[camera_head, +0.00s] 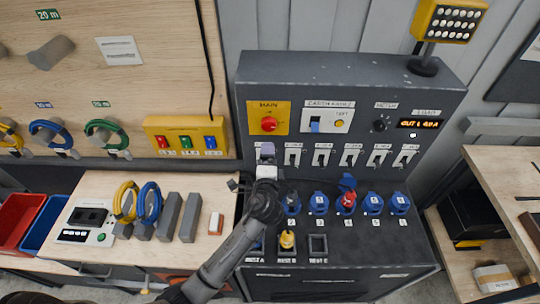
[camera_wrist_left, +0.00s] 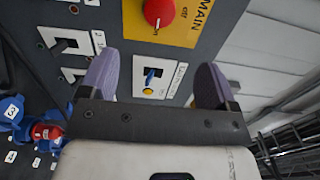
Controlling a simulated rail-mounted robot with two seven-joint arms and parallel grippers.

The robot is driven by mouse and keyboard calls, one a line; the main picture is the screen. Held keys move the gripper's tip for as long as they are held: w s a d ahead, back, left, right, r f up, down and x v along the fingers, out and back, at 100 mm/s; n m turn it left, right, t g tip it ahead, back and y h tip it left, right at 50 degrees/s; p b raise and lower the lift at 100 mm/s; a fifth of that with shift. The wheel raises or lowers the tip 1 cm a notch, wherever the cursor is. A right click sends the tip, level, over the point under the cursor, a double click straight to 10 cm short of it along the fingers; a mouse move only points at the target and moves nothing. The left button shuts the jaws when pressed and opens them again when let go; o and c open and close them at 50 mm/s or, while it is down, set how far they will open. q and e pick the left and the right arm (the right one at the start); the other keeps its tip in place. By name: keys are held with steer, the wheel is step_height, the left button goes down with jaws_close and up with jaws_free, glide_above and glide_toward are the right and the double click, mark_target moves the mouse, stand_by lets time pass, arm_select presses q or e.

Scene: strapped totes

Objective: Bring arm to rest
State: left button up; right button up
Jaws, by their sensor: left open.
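My left arm (camera_head: 228,256) reaches up from the bottom of the head view. My left gripper (camera_head: 266,152) is in front of the grey panel (camera_head: 350,85), below the red MAIN knob (camera_head: 268,125). In the left wrist view its two purple-grey fingers (camera_wrist_left: 156,82) stand wide apart with nothing held. I cannot tell whether a finger touches the panel. My right gripper is not in view.
Several switches (camera_head: 323,156) line the panel above numbered blue sockets (camera_head: 372,204); a red plug (camera_head: 347,200) is in the row. A yellow plug (camera_head: 287,240) sits at the front. A bench with cable coils (camera_head: 149,203) is at left, a shelf (camera_head: 500,190) at right.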

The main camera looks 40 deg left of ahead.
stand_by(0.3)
arm_select(q)
steer(key=s+d+f+n+g+h+p, duration=0.15)
steer(key=s+d+n+g+h, duration=0.35)
steer(key=s, duration=0.5)
steer(key=s+d+f+n+g+h+p, duration=0.1)
steer(key=s+d+n+g+h+p, duration=0.2)
steer(key=s+d+h, duration=0.6)
steer(key=s+a+f+g+y+p, duration=0.1)
steer(key=s+f, duration=0.1)
steer(key=s, duration=0.5)
steer(key=s+a+f+g+y+p, duration=0.1)
steer(key=s+f+y, duration=0.1)
steer(key=s, duration=0.6)
steer(key=shift+s+a+f+n+g+p, duration=0.2)
steer(key=shift+f+n+g+p, duration=0.2)
steer(key=shift+f, duration=0.35)
